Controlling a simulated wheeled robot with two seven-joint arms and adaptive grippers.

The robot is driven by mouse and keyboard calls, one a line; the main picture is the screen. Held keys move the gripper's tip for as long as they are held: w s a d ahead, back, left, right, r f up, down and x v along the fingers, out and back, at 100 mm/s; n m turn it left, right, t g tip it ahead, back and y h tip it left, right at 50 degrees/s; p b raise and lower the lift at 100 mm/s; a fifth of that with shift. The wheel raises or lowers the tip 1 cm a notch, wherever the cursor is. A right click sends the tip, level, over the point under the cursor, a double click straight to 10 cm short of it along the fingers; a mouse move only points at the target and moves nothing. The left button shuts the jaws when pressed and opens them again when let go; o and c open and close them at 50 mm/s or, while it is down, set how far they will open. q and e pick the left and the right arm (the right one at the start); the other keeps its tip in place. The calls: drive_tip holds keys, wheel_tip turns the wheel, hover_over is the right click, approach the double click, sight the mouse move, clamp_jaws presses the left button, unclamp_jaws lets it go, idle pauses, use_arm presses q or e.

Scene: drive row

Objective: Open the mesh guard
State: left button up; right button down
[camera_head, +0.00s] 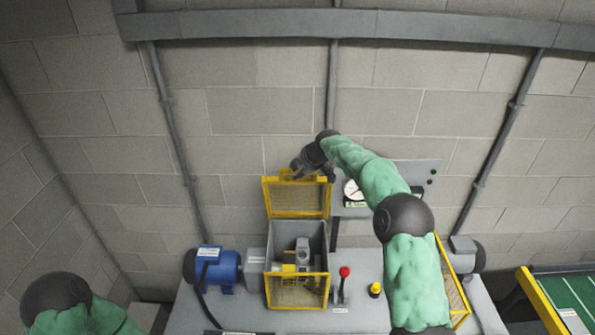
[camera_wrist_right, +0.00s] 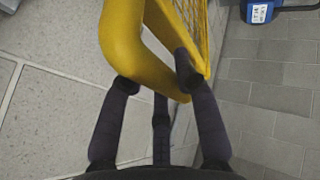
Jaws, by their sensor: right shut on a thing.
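The yellow mesh guard (camera_head: 297,198) stands raised, roughly upright, at the back of a grey box with a yellow mesh front (camera_head: 297,292). The box's top is uncovered, and a grey mechanism (camera_head: 301,256) shows inside. My right gripper (camera_head: 297,172) is at the guard's upper edge. In the right wrist view its fingers (camera_wrist_right: 155,78) are on either side of a thick yellow bar (camera_wrist_right: 122,42) of the guard, shut on it. The mesh panel lies beyond that bar. My left arm shows at the lower left, but its gripper is out of view.
A blue motor (camera_head: 218,268) stands left of the box. A red-knobbed lever (camera_head: 343,284) and a yellow button (camera_head: 375,289) are to its right. A gauge panel (camera_head: 352,192) is behind. Another yellow mesh panel (camera_head: 455,285) is partly hidden by my right arm. A block wall closes the back.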

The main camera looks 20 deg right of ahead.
drive_tip(key=c, duration=0.9)
unclamp_jaws()
drive_tip(key=v, duration=1.2)
